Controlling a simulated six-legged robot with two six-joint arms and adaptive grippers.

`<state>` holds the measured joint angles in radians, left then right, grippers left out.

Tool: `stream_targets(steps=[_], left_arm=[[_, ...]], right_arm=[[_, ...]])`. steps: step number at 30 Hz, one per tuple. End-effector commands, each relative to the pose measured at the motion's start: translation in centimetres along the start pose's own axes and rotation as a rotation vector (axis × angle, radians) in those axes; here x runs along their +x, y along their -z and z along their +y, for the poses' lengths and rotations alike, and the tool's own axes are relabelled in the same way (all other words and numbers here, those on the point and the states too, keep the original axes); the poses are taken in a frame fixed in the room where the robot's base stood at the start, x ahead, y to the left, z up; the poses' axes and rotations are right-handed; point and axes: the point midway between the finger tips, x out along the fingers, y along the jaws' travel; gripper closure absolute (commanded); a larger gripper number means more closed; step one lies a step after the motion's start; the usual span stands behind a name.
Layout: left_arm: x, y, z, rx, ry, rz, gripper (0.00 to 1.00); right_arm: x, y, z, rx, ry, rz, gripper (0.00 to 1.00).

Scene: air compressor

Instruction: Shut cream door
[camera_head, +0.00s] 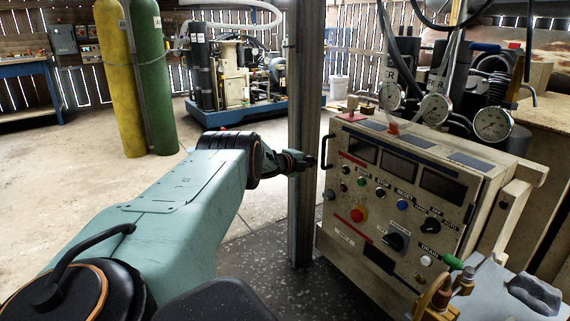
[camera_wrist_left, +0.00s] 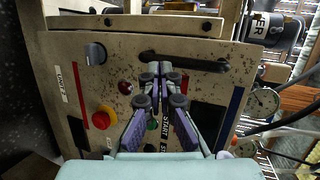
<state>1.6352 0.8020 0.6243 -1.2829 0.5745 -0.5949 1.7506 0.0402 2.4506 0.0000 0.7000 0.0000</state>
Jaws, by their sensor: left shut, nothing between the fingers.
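The cream door (camera_head: 385,197) is the worn front panel of the control box, with displays, knobs and a red button. Its dark bar handle (camera_head: 327,152) is at its left edge. In the left wrist view the door (camera_wrist_left: 115,75) fills the middle, turned sideways, with the handle (camera_wrist_left: 185,62) near the top. My left gripper (camera_head: 310,161) is shut and empty, just left of the handle in the head view. In the wrist view its fingertips (camera_wrist_left: 155,70) overlap the panel just below the handle; I cannot tell whether they touch. I cannot tell whether the door is fully shut.
A grey metal post (camera_head: 305,95) stands close beside my left wrist. Pressure gauges (camera_head: 435,108) and hoses are above the box. Gas cylinders (camera_head: 148,75) stand at back left. The concrete floor at left is clear.

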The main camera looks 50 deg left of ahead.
Motion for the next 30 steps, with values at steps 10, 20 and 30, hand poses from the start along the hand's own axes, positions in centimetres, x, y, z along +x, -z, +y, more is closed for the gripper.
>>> stream_targets(steps=[10, 20, 30], left_arm=[[-2.0, -0.1, -0.4, -0.004, -0.003, 0.001, 1.0], [-6.0, -0.5, -0.4, -0.004, -0.004, -0.002, 1.0], [-9.3, -0.7, -0.2, -0.001, -0.002, -0.001, 1.0]], right_arm=[[-2.7, 0.0, 0.0, 0.0, 0.0, 0.0, 0.6], [-6.0, 0.0, 0.0, 0.0, 0.0, 0.0, 0.6], [-8.2, 0.0, -0.1, 0.0, 0.0, 0.0, 0.6]])
